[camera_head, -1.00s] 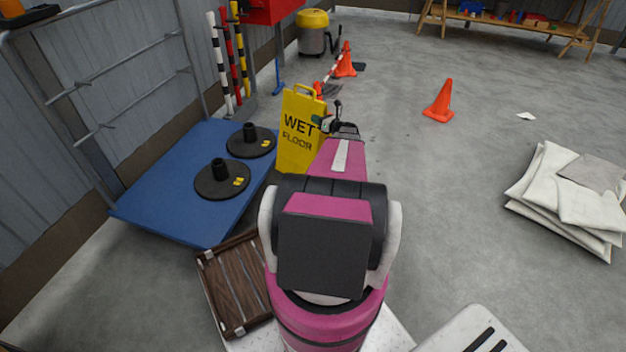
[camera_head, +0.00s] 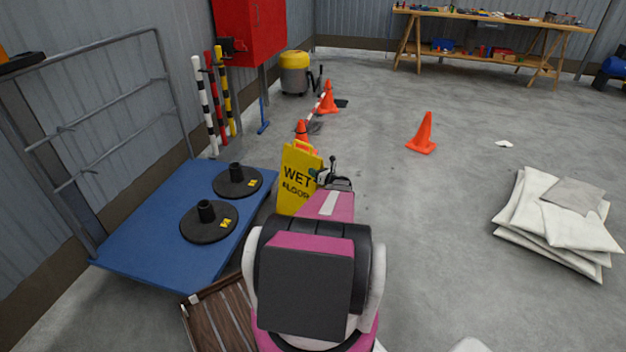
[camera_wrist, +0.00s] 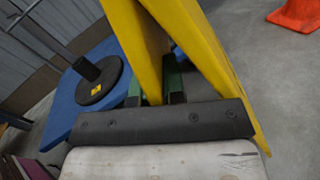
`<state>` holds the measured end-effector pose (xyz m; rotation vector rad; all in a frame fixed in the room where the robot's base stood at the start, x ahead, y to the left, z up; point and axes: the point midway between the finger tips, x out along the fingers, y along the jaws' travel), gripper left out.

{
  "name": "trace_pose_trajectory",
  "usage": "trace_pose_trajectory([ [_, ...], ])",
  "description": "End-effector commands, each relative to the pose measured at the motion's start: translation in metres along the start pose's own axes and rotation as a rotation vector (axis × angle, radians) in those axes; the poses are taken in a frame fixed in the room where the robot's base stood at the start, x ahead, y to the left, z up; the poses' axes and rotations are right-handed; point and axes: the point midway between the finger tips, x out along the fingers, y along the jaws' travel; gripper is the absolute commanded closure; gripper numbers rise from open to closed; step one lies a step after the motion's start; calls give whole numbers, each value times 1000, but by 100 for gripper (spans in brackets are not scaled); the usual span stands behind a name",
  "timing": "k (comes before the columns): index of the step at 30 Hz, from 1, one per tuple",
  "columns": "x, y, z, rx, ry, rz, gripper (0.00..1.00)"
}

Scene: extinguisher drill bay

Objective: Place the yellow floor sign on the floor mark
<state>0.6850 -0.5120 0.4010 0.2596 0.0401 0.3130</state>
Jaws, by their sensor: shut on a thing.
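The yellow floor sign (camera_head: 297,178) reads "WET FLOOR" and stands upright just right of the blue platform in the head view. It fills the upper middle of the wrist view (camera_wrist: 188,45) as yellow panels close in front of the fingers. My gripper (camera_head: 325,172) is at the sign's right edge and shut on it. The fingers also show in the wrist view (camera_wrist: 160,88). My arm hides the floor just in front of the sign. I cannot make out the floor mark in either view.
A blue platform cart (camera_head: 165,257) with two black round bases (camera_head: 208,222) is at left. Orange cones (camera_head: 423,133) stand behind and to the right. Folded white sheets (camera_head: 545,222) lie at right. A workbench (camera_head: 490,20) is at the back.

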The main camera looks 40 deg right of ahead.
Motion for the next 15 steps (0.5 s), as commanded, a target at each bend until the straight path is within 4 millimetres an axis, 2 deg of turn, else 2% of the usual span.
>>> trace_pose_trajectory([
  [9,0,-9,-31,0,-3,1,100],
  [15,0,-8,-32,0,-4,1,100],
])
